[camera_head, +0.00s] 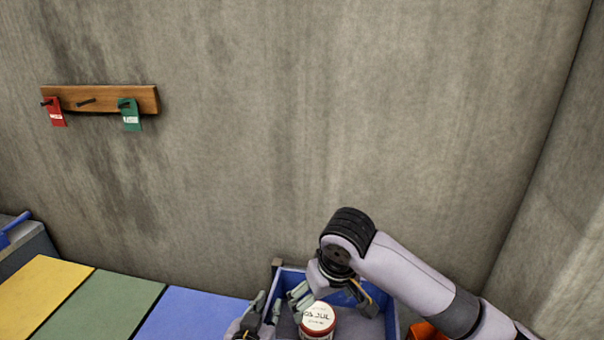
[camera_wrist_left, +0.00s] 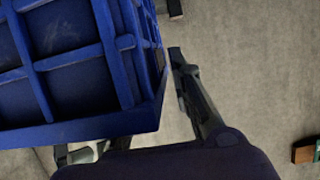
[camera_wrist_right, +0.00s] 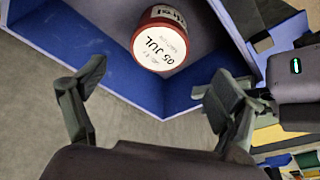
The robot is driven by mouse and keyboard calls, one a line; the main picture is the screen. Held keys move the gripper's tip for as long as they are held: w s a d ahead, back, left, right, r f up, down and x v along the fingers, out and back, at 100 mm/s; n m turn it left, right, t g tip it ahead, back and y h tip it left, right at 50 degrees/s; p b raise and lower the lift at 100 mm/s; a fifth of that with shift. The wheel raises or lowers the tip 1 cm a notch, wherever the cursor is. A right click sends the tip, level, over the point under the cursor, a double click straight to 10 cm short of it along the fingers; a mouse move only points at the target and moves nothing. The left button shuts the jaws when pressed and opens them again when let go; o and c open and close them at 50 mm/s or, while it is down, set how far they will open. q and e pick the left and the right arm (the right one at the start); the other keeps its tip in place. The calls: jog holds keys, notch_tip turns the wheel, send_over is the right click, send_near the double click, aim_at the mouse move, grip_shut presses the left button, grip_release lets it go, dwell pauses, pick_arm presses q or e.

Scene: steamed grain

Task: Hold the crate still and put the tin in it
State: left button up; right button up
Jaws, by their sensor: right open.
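The blue crate (camera_head: 391,318) stands at the bottom of the head view, partly cut off. The tin (camera_head: 318,319), red with a white lid marked "05 JUL", is inside the crate's walls; its base is hidden. It also shows in the right wrist view (camera_wrist_right: 160,42). My right gripper (camera_head: 326,297) is over the crate, open and apart from the tin, with its fingers spread in the right wrist view (camera_wrist_right: 152,98). My left gripper (camera_head: 267,308) is at the crate's left wall, with one finger on each side, shut on it. The crate's ribbed outside (camera_wrist_left: 75,65) fills the left wrist view's upper left.
Yellow, green and blue panels (camera_head: 85,310) lie left of the crate. A concrete wall (camera_head: 260,130) rises behind, with a wooden peg rail (camera_head: 100,99) holding red and green tags. An orange object (camera_head: 424,331) is right of the crate, under my right arm.

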pick_arm(q)
jog(key=shift+o, duration=0.8)
